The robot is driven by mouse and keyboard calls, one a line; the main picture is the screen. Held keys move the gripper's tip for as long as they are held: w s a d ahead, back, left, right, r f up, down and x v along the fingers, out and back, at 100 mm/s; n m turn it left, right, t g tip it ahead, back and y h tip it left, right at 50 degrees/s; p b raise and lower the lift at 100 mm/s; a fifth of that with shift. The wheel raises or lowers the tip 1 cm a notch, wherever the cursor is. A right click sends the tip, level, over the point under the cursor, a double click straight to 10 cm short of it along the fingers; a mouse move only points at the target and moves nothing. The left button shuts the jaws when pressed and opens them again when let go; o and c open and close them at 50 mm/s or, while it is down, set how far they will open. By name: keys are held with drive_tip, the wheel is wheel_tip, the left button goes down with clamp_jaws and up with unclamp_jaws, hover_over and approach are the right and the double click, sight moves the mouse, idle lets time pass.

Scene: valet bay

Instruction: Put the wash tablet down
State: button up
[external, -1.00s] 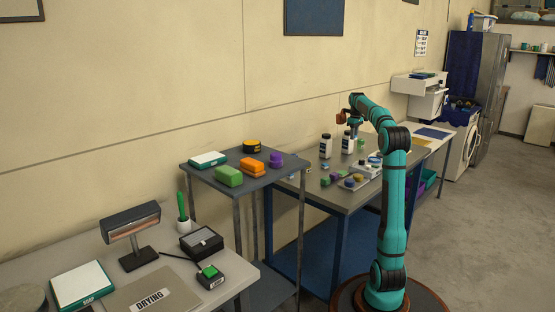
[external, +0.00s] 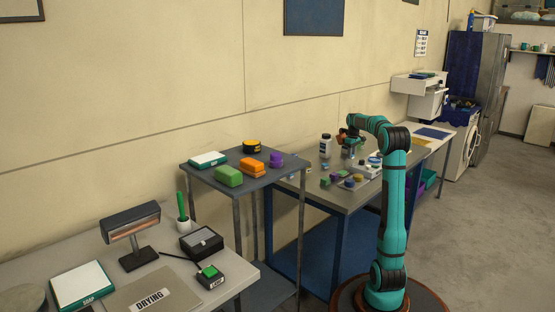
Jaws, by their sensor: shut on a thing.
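My gripper (external: 350,152) hangs from the bent teal arm, low over the grey work table (external: 342,196). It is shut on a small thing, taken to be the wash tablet. The tablet is too small and too covered by the jaws to make out, and I cannot tell whether it touches anything below.
A white bottle with a dark cap (external: 326,146) stands just left of my gripper. A higher side table (external: 207,175) on the left holds a green block (external: 229,176) and an orange block (external: 252,167). The table's front left corner looks clear.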

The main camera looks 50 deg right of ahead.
drive_tip(key=shift+f, duration=1.45)
drive_tip(key=shift+f, duration=0.15)
drive_tip(key=o, duration=0.9)
drive_tip(key=shift+o, duration=0.2)
wheel_tip(320, 180, up, 12)
drive_tip(key=shift+r, duration=0.2)
